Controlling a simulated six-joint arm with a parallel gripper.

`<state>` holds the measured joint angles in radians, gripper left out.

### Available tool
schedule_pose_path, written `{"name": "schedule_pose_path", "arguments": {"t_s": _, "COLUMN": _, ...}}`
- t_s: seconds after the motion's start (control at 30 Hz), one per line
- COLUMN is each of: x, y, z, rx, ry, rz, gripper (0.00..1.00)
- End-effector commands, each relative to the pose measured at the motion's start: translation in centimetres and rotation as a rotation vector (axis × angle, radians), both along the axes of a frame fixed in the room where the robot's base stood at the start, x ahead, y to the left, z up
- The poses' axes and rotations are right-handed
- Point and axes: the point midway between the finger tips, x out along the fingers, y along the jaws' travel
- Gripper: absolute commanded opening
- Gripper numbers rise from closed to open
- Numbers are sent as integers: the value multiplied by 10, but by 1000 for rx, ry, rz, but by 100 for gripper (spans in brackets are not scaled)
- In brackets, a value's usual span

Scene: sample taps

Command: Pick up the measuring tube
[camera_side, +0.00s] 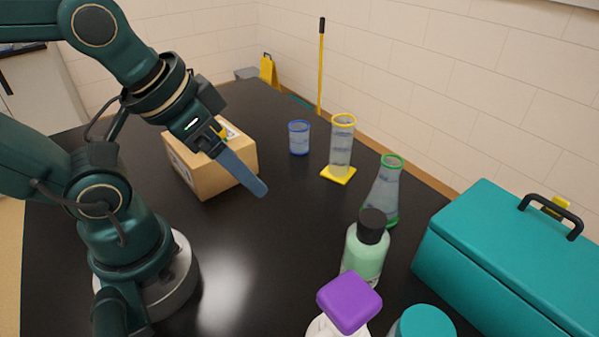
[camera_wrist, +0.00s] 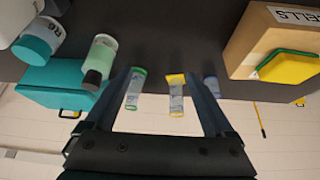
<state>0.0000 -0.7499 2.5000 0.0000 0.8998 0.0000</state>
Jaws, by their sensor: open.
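The measuring tube (camera_side: 341,150) is a clear cylinder with a yellow rim and a square yellow foot, upright on the black table in the side view. In the wrist view the measuring tube (camera_wrist: 176,97) shows between my fingers, nearer the right one. My gripper (camera_side: 262,189) is above the table, left of the tube and apart from it. In the side view its two fingers overlap. In the wrist view my gripper (camera_wrist: 163,76) is open, with nothing held between its fingers.
A blue-rimmed beaker (camera_side: 299,138) stands left of the tube, and a green-rimmed flask (camera_side: 385,190) to its right. A cardboard box (camera_side: 215,172) with a sponge (camera_wrist: 288,68) on top is beside my gripper. Bottles (camera_side: 364,255) and a teal case (camera_side: 510,262) fill the right.

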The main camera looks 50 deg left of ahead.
Motion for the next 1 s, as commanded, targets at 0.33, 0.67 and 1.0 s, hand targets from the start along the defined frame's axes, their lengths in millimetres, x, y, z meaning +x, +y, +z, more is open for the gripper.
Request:
{"name": "schedule_pose_path", "arguments": {"t_s": 0.33, "x": 73, "y": 30, "z": -2, "rx": 80, "ry": -133, "rz": 63, "gripper": 88}}
{"name": "schedule_pose_path", "arguments": {"t_s": 0.67, "x": 177, "y": 67, "z": -23, "rx": 135, "ry": -387, "rz": 45, "gripper": 88}}
{"name": "schedule_pose_path", "arguments": {"t_s": 1.0, "x": 229, "y": 74, "z": -54, "rx": 43, "ry": -605, "rz": -20, "gripper": 88}}
